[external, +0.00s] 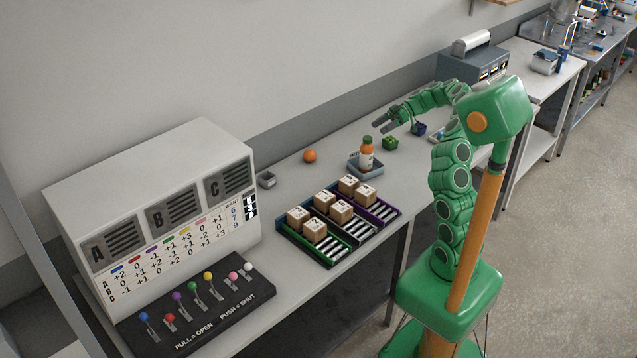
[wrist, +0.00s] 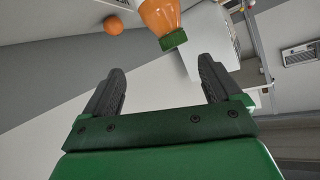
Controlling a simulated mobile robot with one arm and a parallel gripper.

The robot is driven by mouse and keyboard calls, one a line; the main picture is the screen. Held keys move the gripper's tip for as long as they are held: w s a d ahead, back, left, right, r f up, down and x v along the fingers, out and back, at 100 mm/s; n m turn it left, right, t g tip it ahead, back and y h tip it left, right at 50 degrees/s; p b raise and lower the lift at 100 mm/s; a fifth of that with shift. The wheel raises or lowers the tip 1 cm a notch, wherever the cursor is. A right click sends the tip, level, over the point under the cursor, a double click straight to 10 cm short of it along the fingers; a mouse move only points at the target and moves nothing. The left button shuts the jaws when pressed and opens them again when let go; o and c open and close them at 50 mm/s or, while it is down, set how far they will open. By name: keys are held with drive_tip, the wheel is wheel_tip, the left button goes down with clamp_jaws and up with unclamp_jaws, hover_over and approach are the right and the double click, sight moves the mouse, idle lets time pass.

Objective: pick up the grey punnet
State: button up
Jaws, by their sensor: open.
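A small grey open-topped box, which looks like the grey punnet (external: 266,180), sits on the bench beside the right end of the large white panel box in the external view. I cannot make it out in the wrist view. My gripper (external: 379,126) is open and empty, raised above the bench near its back edge, well to the right of the grey punnet. In the wrist view my gripper (wrist: 161,74) shows two dark fingers spread apart with nothing between them.
Green (external: 390,143) and blue (external: 418,129) containers are near my gripper. Crates of cubes (external: 313,254) are in front. The white panel box (external: 150,190) stands left.

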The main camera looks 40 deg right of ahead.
drive_tip(key=w+a+m, duration=0.4)
drive_tip(key=w+m, duration=0.4)
drive_tip(key=m+g+y, duration=0.1)
drive_tip(key=m+g, duration=0.5)
drive_tip(key=m, duration=1.3)
hover_over(271, 174)
drive_tip(key=d, duration=0.4)
wheel_tip(271, 174, down, 14)
drive_tip(key=shift+d+r, duration=0.15)
drive_tip(key=shift+r, duration=0.05)
drive_tip(key=shift+x, duration=3.9)
drive_tip(key=shift+d+f, duration=0.1)
drive_tip(key=shift+f, duration=0.05)
drive_tip(key=c, duration=1)
drive_tip(key=shift+c, duration=0.2)
